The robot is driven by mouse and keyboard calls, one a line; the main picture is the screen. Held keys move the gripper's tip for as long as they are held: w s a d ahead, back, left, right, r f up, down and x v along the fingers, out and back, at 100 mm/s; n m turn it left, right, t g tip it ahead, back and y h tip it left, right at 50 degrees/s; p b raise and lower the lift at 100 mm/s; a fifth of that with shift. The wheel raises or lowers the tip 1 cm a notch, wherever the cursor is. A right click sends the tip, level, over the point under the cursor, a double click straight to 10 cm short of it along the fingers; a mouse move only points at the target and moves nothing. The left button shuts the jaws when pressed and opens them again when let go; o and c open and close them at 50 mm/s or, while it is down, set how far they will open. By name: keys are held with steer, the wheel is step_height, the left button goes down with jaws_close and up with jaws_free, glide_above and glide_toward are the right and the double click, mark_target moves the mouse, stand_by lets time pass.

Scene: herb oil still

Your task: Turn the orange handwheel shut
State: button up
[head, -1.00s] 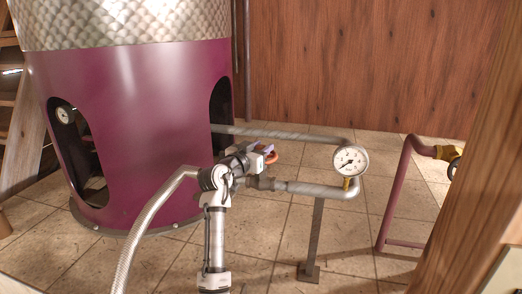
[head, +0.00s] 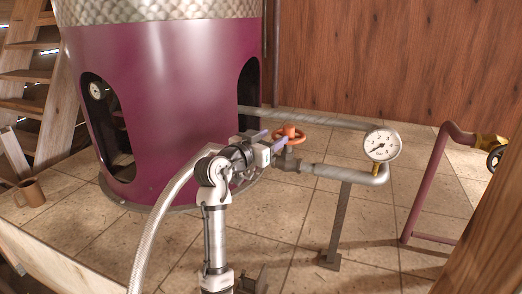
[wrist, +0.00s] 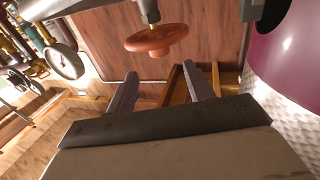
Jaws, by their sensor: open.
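The orange handwheel (head: 290,132) sits on a valve of the grey pipe, just right of my gripper in the head view. In the wrist view the orange handwheel (wrist: 156,40) shows whole, on a short brass-coloured stem, beyond the fingertips. My gripper (head: 273,137) is open and points at the wheel. In the wrist view my gripper (wrist: 161,72) has its two grey fingers wide apart with nothing between them. The wheel looks apart from both fingers there. In the head view one finger overlaps the wheel's near side, so the exact gap is hard to judge.
A grey pipe (head: 325,172) with a round pressure gauge (head: 382,145) runs right of the wheel. The purple still (head: 175,110) stands close on the left. A dark red pipe (head: 418,195) and a wooden post (head: 490,240) are at right.

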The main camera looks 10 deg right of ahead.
steer(key=v, duration=0.4)
steer(key=shift+s+a+b, duration=0.2)
steer(key=shift+s+b, duration=0.05)
steer(key=shift+b, duration=0.15)
